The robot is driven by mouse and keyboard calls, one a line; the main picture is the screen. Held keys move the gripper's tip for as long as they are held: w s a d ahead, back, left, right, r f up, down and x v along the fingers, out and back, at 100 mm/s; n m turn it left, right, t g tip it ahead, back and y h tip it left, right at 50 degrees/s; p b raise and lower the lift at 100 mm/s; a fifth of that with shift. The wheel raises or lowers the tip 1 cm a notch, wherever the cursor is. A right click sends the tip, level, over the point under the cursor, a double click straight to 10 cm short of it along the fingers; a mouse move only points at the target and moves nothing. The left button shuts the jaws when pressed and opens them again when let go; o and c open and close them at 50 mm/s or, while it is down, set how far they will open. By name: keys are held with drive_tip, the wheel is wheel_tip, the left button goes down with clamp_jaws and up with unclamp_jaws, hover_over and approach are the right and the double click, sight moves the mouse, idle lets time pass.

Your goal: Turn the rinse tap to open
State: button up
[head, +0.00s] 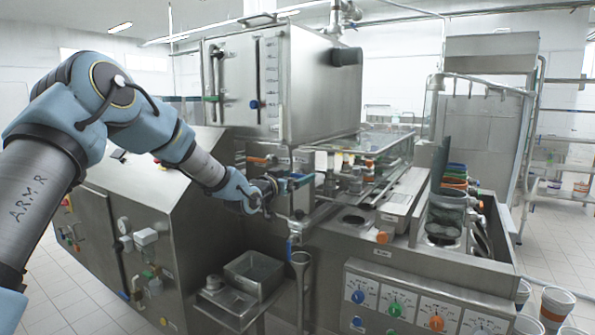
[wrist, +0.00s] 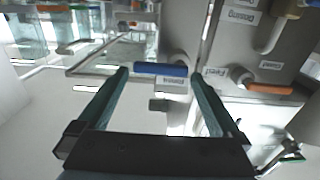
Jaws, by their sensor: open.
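My gripper (head: 298,182) is at the end of my blue arm, in front of the machine's pipework in the head view. In the wrist view its two teal fingers (wrist: 160,76) are apart, with nothing held between them. A tap with a blue bar handle (wrist: 161,69) lies across the gap at the fingertips, the handle running left to right. A label sits just below it, too blurred to read, so I cannot tell surely that this is the rinse tap. Whether the fingers touch the handle is unclear. In the head view the gripper hides part of the pipework.
An orange-handled tap (wrist: 270,88) with a label reading "Feed" is to the right in the wrist view. The head view shows a steel tank (head: 305,85) above, an open metal box (head: 254,272) below, and a knob panel (head: 425,305) at lower right.

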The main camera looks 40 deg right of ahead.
drive_tip(key=shift+w+d, duration=0.2)
drive_tip(key=shift+d, duration=0.35)
drive_tip(key=c, duration=1.1)
